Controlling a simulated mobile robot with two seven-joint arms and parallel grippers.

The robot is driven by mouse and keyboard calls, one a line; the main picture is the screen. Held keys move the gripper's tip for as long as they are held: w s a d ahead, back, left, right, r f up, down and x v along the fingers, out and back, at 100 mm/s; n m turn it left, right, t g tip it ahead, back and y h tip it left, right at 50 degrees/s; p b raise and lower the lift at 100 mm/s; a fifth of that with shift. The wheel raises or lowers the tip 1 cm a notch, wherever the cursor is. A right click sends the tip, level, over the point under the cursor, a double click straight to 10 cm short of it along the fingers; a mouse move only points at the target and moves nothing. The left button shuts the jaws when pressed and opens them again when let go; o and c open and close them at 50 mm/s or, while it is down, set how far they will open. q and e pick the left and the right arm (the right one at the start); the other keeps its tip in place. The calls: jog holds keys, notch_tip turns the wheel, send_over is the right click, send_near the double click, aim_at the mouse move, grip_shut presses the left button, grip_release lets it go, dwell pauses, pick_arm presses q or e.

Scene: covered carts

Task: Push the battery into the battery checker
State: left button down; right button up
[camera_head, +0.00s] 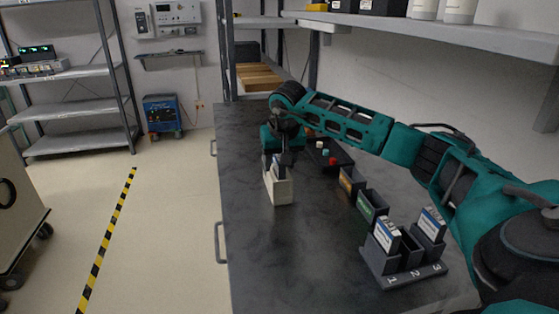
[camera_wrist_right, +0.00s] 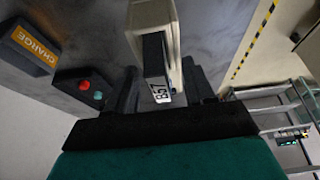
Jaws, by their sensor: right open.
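The battery checker (camera_head: 279,190) is a pale, cream-coloured block on the dark bench. It also shows in the wrist view (camera_wrist_right: 151,14). A dark battery with a white label (camera_head: 275,170) stands upright in its top and sticks out above it. In the wrist view the battery (camera_wrist_right: 155,60) shows its end, marked B57, between my fingers. How deep it sits is hard to tell. My right gripper (camera_head: 278,152) is open, pointing down over the checker, with a finger on each side of the battery (camera_wrist_right: 160,92). My left gripper is in neither view.
A rack (camera_head: 408,275) numbered 1 to 3 holds batteries in slots 1 and 3; slot 2 looks empty. The bench's left front is clear. A shelf (camera_head: 440,31) hangs above.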

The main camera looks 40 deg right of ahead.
jog(key=v, duration=1.3)
jog(key=shift+p, duration=0.3)
jog(key=shift+f, duration=0.15)
